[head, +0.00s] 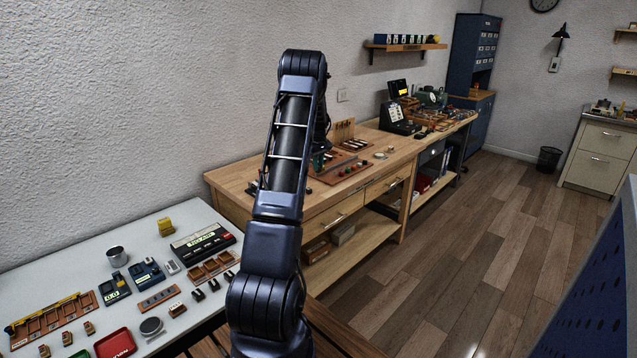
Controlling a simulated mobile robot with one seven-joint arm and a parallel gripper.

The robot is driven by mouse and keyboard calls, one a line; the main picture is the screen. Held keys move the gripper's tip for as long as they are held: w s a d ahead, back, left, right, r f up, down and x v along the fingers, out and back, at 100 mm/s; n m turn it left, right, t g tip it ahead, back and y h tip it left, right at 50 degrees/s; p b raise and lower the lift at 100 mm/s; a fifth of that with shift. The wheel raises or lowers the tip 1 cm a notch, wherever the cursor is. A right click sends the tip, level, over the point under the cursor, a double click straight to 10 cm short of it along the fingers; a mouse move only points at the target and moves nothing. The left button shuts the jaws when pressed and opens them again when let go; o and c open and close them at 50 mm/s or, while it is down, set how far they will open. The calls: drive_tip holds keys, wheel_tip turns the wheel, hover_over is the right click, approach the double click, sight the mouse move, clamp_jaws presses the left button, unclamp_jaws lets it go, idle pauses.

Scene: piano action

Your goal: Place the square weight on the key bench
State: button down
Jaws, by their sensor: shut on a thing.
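I cannot make out the square weight. My arm rises through the middle of the view and bends down behind itself over a wooden bench (235,184). Its upper links hide the gripper and anything in it. I cannot tell for sure which surface is the key bench. The wooden bench stands along the wall, with drawers and a lower shelf. On it are a reddish-brown tray (338,176) with small parts and an upright wooden board (344,131). A pale table (60,276) stands at the lower left.
The pale table carries a metal cup (117,257), a yellow block (165,227), a black case (203,242), a red tray (115,344) and several small wooden holders. A blue cabinet (472,55) stands at the back. The wooden floor (470,240) on the right is open.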

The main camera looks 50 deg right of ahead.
wheel_tip(320, 180, down, 9)
drive_tip(key=shift+r, duration=0.1)
idle(0.4)
drive_tip(key=shift+f, duration=0.2)
drive_tip(key=c, duration=1.3)
unclamp_jaws()
drive_tip(key=shift+r, duration=0.1)
